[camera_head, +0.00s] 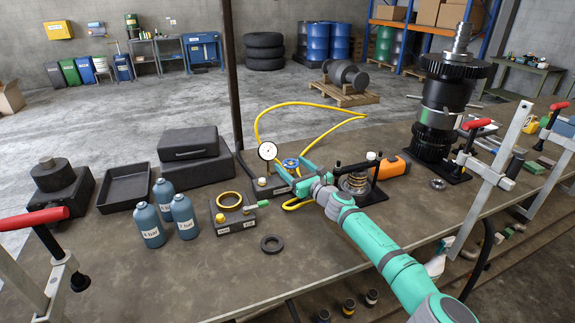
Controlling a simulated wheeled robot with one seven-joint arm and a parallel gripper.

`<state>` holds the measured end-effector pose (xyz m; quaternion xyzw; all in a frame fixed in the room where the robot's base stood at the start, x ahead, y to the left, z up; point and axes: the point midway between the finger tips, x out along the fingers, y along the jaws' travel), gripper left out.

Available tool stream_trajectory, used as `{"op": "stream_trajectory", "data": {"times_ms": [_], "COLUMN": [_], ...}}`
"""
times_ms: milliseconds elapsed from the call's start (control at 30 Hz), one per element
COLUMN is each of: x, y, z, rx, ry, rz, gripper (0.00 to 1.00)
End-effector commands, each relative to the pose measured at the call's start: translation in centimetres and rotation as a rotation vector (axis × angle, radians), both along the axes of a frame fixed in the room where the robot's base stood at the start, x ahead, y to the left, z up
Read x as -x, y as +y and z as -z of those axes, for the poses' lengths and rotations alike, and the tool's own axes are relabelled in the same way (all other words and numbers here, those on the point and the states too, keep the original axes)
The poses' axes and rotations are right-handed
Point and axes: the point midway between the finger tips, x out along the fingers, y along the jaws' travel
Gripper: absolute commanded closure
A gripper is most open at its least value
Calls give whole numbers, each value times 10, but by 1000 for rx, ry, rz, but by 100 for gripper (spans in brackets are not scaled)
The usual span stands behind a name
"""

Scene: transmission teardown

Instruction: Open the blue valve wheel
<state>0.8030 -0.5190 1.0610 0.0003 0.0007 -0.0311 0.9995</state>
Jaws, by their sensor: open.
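The blue valve wheel (290,163) is small and sits near the middle of the bench, just right of a round white pressure gauge (268,151). My teal arm reaches in from the lower right. My gripper (298,173) is open, with its fingers pointing toward the valve from its right side. The gripper partly hides the wheel's lower right and the fitting below it. At this size I cannot tell whether a finger touches the wheel.
A yellow hose (256,124) loops up behind the valve. A compressed spring stand (356,184) and an orange-handled tool (394,166) stand close on the right. The front bench surface is mostly clear.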

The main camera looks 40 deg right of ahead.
Motion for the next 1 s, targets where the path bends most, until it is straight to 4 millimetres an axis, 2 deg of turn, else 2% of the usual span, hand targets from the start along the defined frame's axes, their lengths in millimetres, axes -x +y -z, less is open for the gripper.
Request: {"op": "stream_trajectory", "data": {"times_ms": [200,500,700,1000], "x": [37,73,82,84], "y": [2,11,12,10], "z": [0,0,0,0], "rx": [1,1,-1,-1], "ry": [-1,0,-1,-1], "rz": [1,-8,-9,-6], "gripper": [31,31,31,31]}}
